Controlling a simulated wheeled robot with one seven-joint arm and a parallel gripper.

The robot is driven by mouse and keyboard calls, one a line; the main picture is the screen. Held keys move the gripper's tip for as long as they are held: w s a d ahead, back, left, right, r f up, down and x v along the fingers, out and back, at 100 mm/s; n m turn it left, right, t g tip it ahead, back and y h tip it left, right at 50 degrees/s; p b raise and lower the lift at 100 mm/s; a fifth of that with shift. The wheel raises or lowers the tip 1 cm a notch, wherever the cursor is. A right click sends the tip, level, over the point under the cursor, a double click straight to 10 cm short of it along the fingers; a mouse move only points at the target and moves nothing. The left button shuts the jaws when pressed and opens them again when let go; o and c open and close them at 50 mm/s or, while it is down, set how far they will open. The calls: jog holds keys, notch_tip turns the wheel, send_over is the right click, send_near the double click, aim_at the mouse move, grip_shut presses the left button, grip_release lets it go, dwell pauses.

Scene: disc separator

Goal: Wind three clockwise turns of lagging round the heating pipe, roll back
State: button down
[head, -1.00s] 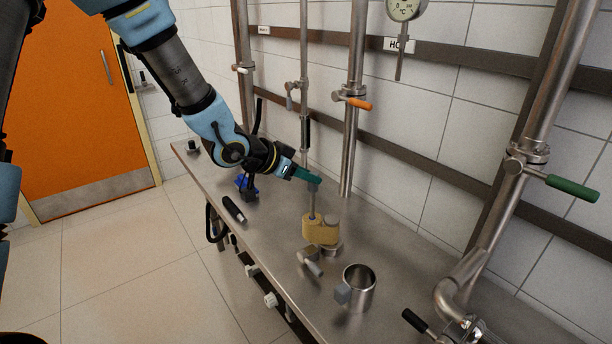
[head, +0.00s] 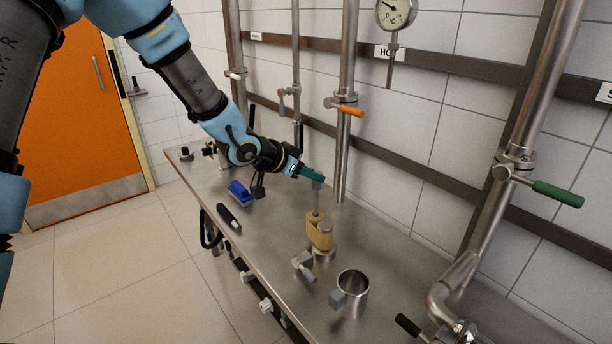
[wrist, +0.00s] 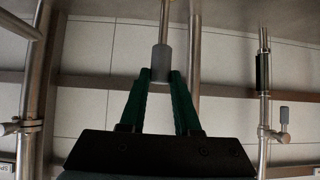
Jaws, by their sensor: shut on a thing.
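My gripper (head: 315,175) has green fingers. It is shut on a grey grip at the top of a thin upright rod (head: 316,200). The grey grip (wrist: 163,62) shows between the fingertips in the wrist view. At the rod's lower end is the tan lagging (head: 319,236), in a two-lobed shape standing above the bench. One lobe is at the rod; the other surrounds a short upright steel pipe (head: 324,228), whose capped top shows. The rod stands behind and slightly left of this pipe. The lagging's far side is hidden, and I cannot count its turns.
On the steel bench (head: 275,235) are a steel mug (head: 355,295), a small steel fitting (head: 303,264), a black-handled tool (head: 228,217) and a blue object (head: 240,191). Wall pipes carry orange (head: 349,109) and green (head: 558,193) valve handles. Open floor lies left.

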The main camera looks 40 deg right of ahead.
jog(key=shift+d, duration=0.1)
jog(key=s+d, duration=0.1)
jog(key=d+b, duration=0.1)
jog(key=shift+s+d, duration=0.3)
jog(key=shift+s, duration=0.05)
jog(key=s+b, duration=0.1)
jog(key=s+d+b, duration=0.1)
jog(key=s, duration=0.1)
jog(key=shift+s+d, duration=0.1)
dwell(0.4)
